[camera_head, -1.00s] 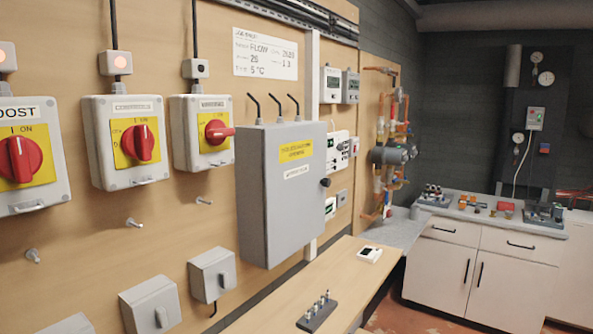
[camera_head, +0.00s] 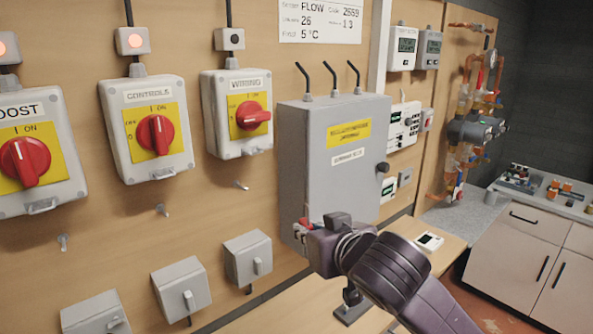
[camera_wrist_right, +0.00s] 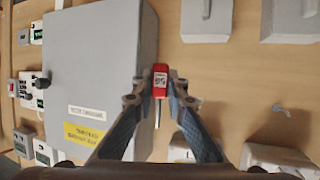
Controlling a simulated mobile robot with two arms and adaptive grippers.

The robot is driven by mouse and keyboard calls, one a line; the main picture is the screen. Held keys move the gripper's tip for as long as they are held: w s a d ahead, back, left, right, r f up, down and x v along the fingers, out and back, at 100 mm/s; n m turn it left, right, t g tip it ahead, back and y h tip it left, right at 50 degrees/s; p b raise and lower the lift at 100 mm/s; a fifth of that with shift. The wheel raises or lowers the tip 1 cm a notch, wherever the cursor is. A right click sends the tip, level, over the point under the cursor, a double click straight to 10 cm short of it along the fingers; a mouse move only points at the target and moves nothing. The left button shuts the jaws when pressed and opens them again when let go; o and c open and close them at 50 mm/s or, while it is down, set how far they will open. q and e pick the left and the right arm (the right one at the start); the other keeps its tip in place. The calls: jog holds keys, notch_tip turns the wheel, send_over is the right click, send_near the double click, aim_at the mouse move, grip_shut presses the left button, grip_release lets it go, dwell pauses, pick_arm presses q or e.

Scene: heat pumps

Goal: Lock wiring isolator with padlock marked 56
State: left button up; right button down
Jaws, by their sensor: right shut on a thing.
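The wiring isolator (camera_head: 238,112) is a light grey box with a yellow plate, labelled WIRING. Its red knob (camera_head: 252,116) lies sideways, and a small metal loop shows at the box's lower edge. My right gripper (camera_head: 302,230) is in front of the lower left of the big grey enclosure, below and to the right of the isolator. In the right wrist view, the gripper (camera_wrist_right: 160,97) is shut on a red padlock (camera_wrist_right: 160,78) with a white label; its digits look like 56 but are small. The padlock's metal shackle points down in that picture. My left gripper is not in view.
The controls isolator (camera_head: 146,125) and boost isolator (camera_head: 35,150) hang to the left. Pegs (camera_head: 241,185) stick out below the isolators, with small grey switch boxes (camera_head: 247,258) lower down. The grey enclosure (camera_head: 335,160) juts out close to the right gripper.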

jog(key=s+a+r+n+g+y+p, duration=0.2)
jog(key=s+r+n+y, duration=0.2)
jog(key=r, duration=0.8)
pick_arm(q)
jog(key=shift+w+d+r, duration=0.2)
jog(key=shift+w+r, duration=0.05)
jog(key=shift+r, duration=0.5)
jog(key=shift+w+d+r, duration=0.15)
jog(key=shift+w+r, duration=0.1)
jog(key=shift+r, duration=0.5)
pick_arm(e)
jog(key=w+a, duration=0.5)
jog(key=w, duration=0.1)
jog(key=shift+r, duration=0.15)
jog(key=shift+a, duration=0.1)
pick_arm(q)
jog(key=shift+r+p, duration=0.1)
jog(key=shift+p, duration=0.2)
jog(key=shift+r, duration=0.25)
pick_arm(e)
jog(key=shift+r, duration=0.1)
pick_arm(q)
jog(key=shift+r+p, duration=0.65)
jog(key=shift+p, duration=0.25)
pick_arm(e)
jog(key=shift+w+a, duration=0.1)
jog(key=shift+w, duration=0.1)
